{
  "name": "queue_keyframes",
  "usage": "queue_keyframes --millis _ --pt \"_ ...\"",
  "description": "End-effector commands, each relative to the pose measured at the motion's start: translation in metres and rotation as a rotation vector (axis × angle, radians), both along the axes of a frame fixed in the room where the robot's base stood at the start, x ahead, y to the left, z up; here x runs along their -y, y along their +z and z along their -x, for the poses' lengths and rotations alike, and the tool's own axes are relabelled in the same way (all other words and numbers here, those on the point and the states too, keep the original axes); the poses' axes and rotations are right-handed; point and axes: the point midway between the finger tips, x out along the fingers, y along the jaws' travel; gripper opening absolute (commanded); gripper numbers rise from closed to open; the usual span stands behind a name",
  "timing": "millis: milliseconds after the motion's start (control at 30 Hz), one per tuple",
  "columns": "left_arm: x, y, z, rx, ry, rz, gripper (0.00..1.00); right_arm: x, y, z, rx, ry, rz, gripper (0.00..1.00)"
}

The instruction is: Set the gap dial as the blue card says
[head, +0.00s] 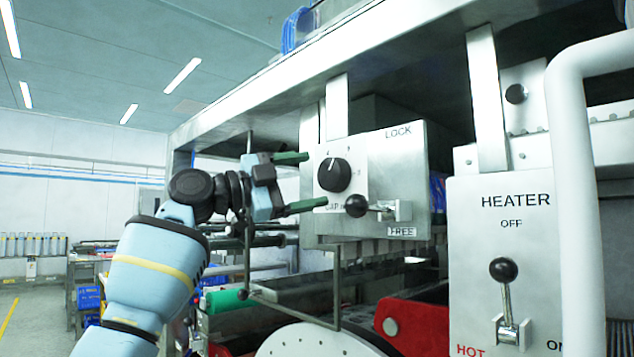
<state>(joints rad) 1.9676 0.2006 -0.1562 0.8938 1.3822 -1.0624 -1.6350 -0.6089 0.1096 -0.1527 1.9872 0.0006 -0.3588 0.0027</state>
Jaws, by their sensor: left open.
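The gap dial (334,175) is a black round knob with a white pointer line on a white plate, on a metal box. The line points up, slightly right of vertical. Small marks around the dial are too small to read. My left gripper (308,180) is open, its two green-tipped fingers pointing right toward the dial, one above and one below its height. The fingertips end just left of the knob, and I see no contact. No blue card with readable text shows. My right gripper is not in view.
A black-knobbed lever (357,206) sits right below the dial, between LOCK and FREE labels. A thin metal frame (249,270) hangs near my left wrist.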

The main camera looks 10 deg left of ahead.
Motion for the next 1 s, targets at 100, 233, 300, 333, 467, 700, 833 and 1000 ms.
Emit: queue_keyframes --millis 100,233,300,333,467,700,833,1000 --pt "-0.014 -0.007 0.008 -0.002 0.002 0.000 0.81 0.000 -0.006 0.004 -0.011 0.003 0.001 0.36" --pt "-0.026 -0.010 0.017 -0.003 0.002 0.000 0.81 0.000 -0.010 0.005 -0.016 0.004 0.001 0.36" --pt "-0.030 -0.010 0.021 -0.002 0.002 0.000 0.81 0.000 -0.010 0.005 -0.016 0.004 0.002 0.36" --pt "-0.031 -0.010 0.022 -0.002 0.000 0.000 0.81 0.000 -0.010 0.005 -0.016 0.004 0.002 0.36" --pt "-0.034 -0.010 0.025 -0.002 0.000 0.000 0.81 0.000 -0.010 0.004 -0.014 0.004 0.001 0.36" --pt "-0.034 -0.009 0.026 -0.001 -0.001 0.000 0.81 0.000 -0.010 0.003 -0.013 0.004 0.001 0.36" --pt "-0.034 -0.009 0.026 0.000 0.000 -0.001 0.81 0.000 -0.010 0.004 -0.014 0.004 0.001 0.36" --pt "-0.034 -0.013 0.023 -0.010 0.002 0.001 0.81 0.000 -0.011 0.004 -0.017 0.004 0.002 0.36"
